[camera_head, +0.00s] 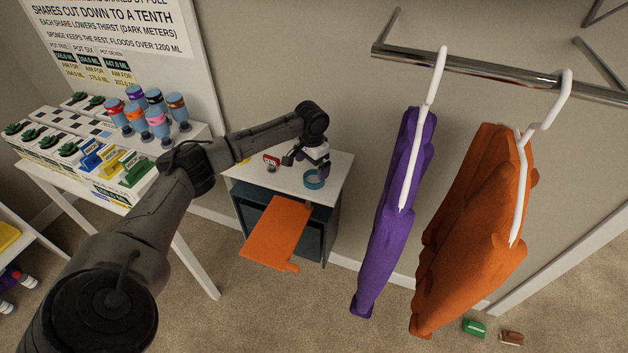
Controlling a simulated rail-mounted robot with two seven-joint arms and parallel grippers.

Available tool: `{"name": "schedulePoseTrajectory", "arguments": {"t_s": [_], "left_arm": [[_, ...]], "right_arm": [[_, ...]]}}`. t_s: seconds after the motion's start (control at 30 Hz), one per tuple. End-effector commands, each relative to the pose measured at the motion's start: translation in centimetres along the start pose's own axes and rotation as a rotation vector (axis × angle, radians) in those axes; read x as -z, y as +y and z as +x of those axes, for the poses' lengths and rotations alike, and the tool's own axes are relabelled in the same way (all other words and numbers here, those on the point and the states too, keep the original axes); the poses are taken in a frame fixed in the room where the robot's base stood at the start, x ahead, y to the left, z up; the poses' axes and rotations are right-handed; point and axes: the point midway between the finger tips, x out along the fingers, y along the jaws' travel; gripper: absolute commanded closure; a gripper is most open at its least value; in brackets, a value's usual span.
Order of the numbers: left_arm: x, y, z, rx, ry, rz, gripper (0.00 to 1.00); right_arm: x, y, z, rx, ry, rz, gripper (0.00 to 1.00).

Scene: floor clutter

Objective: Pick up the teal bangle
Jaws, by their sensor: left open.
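The teal bangle (314,181) lies on the white top of a small cabinet (338,172), near its right part. My left arm comes in from the left, and its gripper (318,168) is open just above the bangle, pointing down. The fingertips are small here, and I cannot tell whether they touch the bangle. My right gripper does not show.
A small red-and-white object (271,161) is on the cabinet top, left of my gripper. An orange panel (277,232) sticks out from the cabinet front. Purple (390,225) and orange (472,225) garments hang to the right. A crowded white table (100,140) stands left.

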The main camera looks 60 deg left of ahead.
Motion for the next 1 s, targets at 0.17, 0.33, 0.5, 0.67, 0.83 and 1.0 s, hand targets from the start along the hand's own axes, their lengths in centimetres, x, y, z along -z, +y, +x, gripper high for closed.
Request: {"name": "schedulePoseTrajectory", "arguments": {"t_s": [0.17, 0.33, 0.5, 0.67, 0.83, 1.0], "left_arm": [[0.1, 0.0, 0.7, 0.000, -0.001, 0.000, 0.00], [0.2, 0.2, 2.5, -0.001, -0.002, 0.000, 0.00], [0.3, 0.1, 4.7, 0.000, -0.002, 0.000, 0.00], [0.3, 0.1, 5.3, 0.001, 0.000, 0.001, 0.00], [0.3, 0.1, 5.3, 0.001, 0.000, 0.001, 0.03], [0.3, 0.1, 5.3, 0.001, 0.000, 0.001, 0.19]], "right_arm": [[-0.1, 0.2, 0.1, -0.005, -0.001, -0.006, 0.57], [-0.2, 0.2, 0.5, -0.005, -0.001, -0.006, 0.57], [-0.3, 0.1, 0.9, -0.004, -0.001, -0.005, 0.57], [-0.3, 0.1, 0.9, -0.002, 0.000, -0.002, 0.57], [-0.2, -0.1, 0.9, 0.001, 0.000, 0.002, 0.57], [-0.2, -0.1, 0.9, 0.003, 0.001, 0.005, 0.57]]}}
